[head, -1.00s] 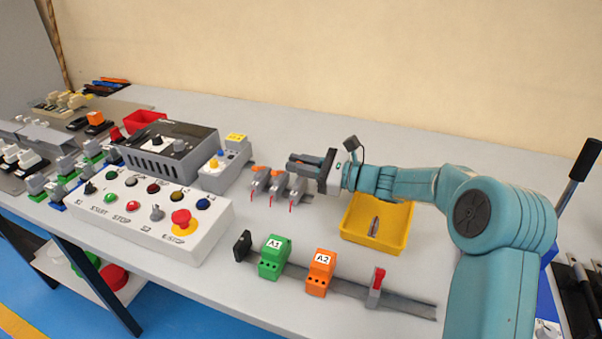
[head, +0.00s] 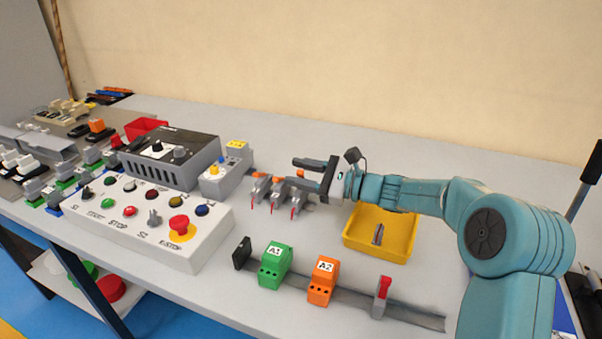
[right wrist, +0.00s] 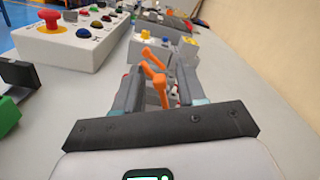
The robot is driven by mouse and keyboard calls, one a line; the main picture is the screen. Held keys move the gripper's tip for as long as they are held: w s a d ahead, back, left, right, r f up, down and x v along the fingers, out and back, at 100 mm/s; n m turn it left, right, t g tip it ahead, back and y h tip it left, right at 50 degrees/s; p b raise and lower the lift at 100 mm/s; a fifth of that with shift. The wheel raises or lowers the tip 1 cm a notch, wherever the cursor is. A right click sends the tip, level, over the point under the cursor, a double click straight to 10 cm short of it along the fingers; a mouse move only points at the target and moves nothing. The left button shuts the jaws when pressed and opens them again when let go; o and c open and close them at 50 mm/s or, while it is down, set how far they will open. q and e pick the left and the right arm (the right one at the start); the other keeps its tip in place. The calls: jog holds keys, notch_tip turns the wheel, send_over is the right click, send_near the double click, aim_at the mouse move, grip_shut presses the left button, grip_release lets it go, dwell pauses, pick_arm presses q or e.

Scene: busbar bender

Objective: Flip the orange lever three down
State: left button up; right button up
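A row of grey lever blocks (head: 277,190) with orange levers (head: 256,175) and red tips stands in the middle of the bench. My right gripper (head: 296,171) is at the right end of this row, its fingers pointing left along it. In the right wrist view, orange levers (right wrist: 155,76) show between the two spread fingers of the gripper (right wrist: 158,82). The levers look tilted and stand apart from one another. The gripper is open and holds nothing that I can see. Whether a finger touches the nearest lever is unclear. My left gripper is out of view.
A yellow tray (head: 405,246) with a small metal part is right of the blocks. A rail with a green A1 block (head: 273,268) and orange A2 block (head: 321,282) lies in front. A white button box (head: 130,235) and grey device (head: 200,165) are left.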

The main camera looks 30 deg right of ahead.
jog(key=p+v, duration=0.1)
jog(key=v, duration=1.5)
jog(key=shift+s+d, duration=0.15)
jog(key=shift+o, duration=0.3)
